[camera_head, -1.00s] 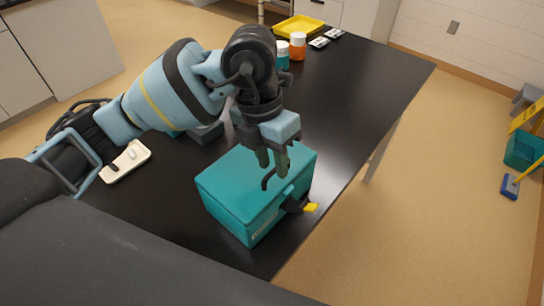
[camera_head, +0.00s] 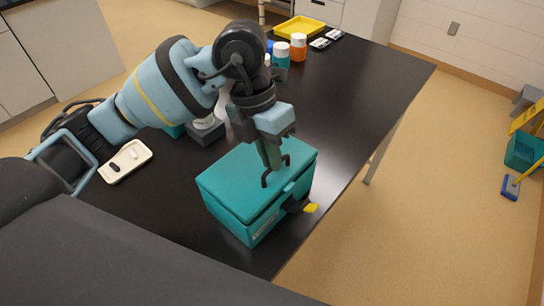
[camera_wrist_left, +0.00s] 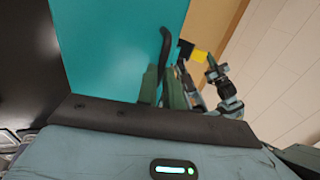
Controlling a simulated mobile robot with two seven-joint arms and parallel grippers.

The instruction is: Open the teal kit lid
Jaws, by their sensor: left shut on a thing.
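The teal kit (camera_head: 247,208) is a box near the front edge of the black table. Its lid (camera_head: 228,182) looks down on the box, with a seam visible below it. A dark hooked handle (camera_head: 265,180) rises from the lid. My left gripper (camera_head: 272,156) points down over the lid, shut on this handle. In the left wrist view the handle (camera_wrist_left: 164,45) passes between the fingers (camera_wrist_left: 163,88), above the teal lid (camera_wrist_left: 110,45).
A white tray (camera_head: 117,170) lies left of the kit. A dark block (camera_head: 205,132) stands behind, partly hidden by my arm. Bottles (camera_head: 298,47) and a yellow tray (camera_head: 299,27) stand at the far end. The table right of the kit ends close by.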

